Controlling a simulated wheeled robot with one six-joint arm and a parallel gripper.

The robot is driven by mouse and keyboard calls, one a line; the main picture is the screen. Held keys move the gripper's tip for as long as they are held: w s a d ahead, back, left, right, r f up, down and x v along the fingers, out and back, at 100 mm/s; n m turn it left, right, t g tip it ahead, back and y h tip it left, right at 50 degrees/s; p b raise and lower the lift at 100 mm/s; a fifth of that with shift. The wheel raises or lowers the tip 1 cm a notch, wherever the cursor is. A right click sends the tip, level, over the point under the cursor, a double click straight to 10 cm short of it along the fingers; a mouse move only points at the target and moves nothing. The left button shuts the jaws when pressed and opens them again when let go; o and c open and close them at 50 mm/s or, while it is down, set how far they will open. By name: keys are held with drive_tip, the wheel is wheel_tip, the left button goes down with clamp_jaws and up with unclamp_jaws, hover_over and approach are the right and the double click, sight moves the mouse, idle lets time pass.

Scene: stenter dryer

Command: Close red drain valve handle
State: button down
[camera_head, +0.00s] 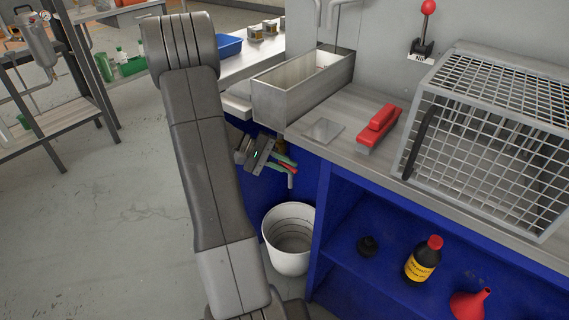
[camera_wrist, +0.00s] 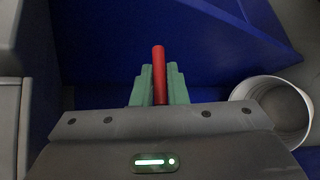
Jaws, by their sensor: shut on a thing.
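The red drain valve handle (camera_wrist: 159,75) stands between the green fingers of my gripper (camera_wrist: 159,88) in the wrist view. The fingers are closed around it, and its tip sticks out past them. In the head view my gripper (camera_head: 284,164) is low beside the blue cabinet, under the counter edge. A grey pipe end points down just below the fingers. The valve body is mostly hidden behind my gripper.
A white bucket (camera_head: 289,240) stands on the floor below the valve; it also shows in the wrist view (camera_wrist: 272,108). The blue shelf to the right holds a black bottle (camera_head: 423,262) and a red funnel (camera_head: 470,303). A metal trough (camera_head: 303,88) sits on the counter above.

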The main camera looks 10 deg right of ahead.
drive_tip(key=shift+r+n+g+h+p, duration=0.3)
drive_tip(key=shift+r+g+h, duration=0.1)
drive_tip(key=shift+h, duration=0.2)
drive_tip(key=c, duration=1.5)
unclamp_jaws()
drive_tip(key=shift+o, duration=0.2)
drive_tip(key=p+v, duration=0.1)
drive_tip(key=v, duration=1.2)
drive_tip(key=shift+w+a+p, duration=0.2)
drive_tip(key=shift+a+p, duration=0.15)
drive_tip(key=shift+d, duration=0.1)
